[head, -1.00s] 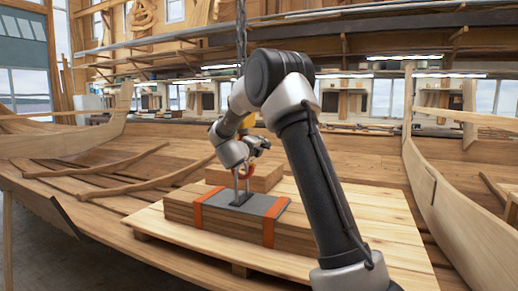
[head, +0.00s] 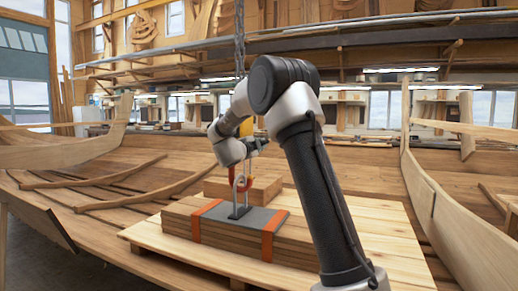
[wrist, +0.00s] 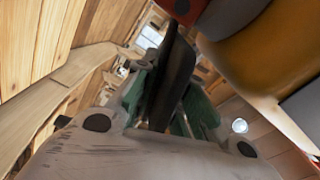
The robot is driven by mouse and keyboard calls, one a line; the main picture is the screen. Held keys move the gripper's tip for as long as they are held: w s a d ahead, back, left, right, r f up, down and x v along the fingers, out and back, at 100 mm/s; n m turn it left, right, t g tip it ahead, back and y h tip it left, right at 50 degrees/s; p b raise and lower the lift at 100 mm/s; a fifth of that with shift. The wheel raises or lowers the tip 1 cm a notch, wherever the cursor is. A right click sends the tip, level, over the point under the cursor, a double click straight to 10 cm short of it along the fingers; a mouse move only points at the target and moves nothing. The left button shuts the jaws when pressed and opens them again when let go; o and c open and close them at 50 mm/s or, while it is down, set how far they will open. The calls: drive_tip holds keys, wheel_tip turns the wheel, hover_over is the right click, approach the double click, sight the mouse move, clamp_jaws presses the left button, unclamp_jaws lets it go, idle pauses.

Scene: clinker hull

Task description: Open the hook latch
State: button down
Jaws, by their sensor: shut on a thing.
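A red hook (head: 228,183) hangs below a yellow block (head: 246,128) on a chain (head: 240,45). It is at the upright metal eye (head: 240,192) on the load; whether it passes through the eye I cannot tell. My gripper (head: 254,148) is just above the hook in the head view. In the wrist view, my gripper (wrist: 170,110) has green fingers closed on a dark bar (wrist: 175,75), which appears to be the hook latch. The yellow block (wrist: 265,50) and a red part (wrist: 182,8) fill the upper right there. The latch is too small to make out in the head view.
The eye stands on a grey plate (head: 262,217) over stacked planks (head: 220,232) with orange straps, on a pallet (head: 360,215). Another wood block (head: 262,190) lies behind. Boat hulls stand left (head: 60,155) and right (head: 440,205).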

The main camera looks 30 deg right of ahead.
drive_tip(key=shift+r, duration=0.4)
drive_tip(key=c, duration=1.6)
unclamp_jaws()
drive_tip(key=shift+f, duration=0.1)
drive_tip(key=shift+a, duration=0.1)
drive_tip(key=v, duration=1.2)
